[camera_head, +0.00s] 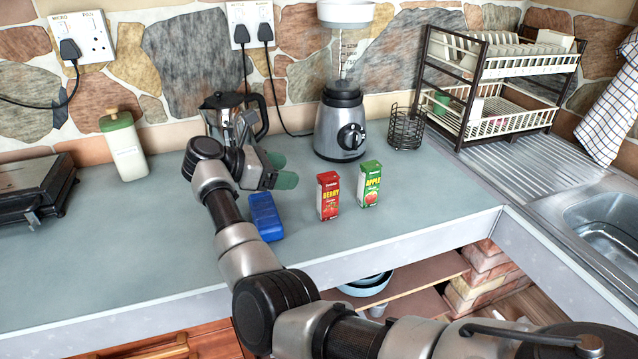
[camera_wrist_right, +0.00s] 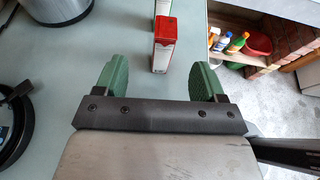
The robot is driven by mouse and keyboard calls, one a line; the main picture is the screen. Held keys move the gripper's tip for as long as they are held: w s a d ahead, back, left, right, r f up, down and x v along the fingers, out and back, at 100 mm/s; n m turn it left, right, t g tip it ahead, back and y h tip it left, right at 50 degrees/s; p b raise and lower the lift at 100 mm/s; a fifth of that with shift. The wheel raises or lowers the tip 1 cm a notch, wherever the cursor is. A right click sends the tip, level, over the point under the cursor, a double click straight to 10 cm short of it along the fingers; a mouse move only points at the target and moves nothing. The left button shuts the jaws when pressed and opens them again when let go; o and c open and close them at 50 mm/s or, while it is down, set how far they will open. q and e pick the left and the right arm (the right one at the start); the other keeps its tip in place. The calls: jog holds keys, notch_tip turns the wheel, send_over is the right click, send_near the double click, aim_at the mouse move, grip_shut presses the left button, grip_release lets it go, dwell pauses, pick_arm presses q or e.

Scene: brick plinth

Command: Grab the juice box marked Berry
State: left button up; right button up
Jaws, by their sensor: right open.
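The red juice box marked Berry (camera_head: 328,196) stands upright on the counter in the head view. In the right wrist view the red and white box (camera_wrist_right: 165,42) stands ahead of the gap between the fingers. The green juice box marked Apple (camera_head: 369,184) stands upright just right of the Berry box in the head view. My right gripper (camera_head: 281,170) is open and empty, to the left of the Berry box and apart from it. Its green fingers (camera_wrist_right: 160,83) are wide apart in the wrist view. My left gripper is in neither view.
A blue item (camera_head: 265,216) lies on the counter below my right gripper. A blender (camera_head: 341,125) stands behind the boxes, and a moka pot (camera_head: 228,108) is partly hidden behind my gripper. A wire holder (camera_head: 406,128) stands right of the blender. The counter's front edge is close.

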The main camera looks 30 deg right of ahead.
aim_at(325, 177)
jog(key=p+x, duration=0.1)
jog(key=x, duration=0.2)
jog(key=p+x, duration=0.1)
jog(key=x, duration=0.1)
jog(key=s+p+x, duration=0.1)
jog(key=p+x, duration=0.1)
jog(key=x, duration=0.1)
jog(key=shift+d+r, duration=0.15)
jog(key=shift+d, duration=0.25)
jog(key=shift+s+d+f, duration=0.1)
jog(key=shift+d+f, duration=0.2)
jog(key=shift+d, duration=0.1)
jog(key=shift+a, duration=0.1)
jog(key=shift+c, duration=0.3)
grip_shut()
jog(key=shift+r, duration=0.1)
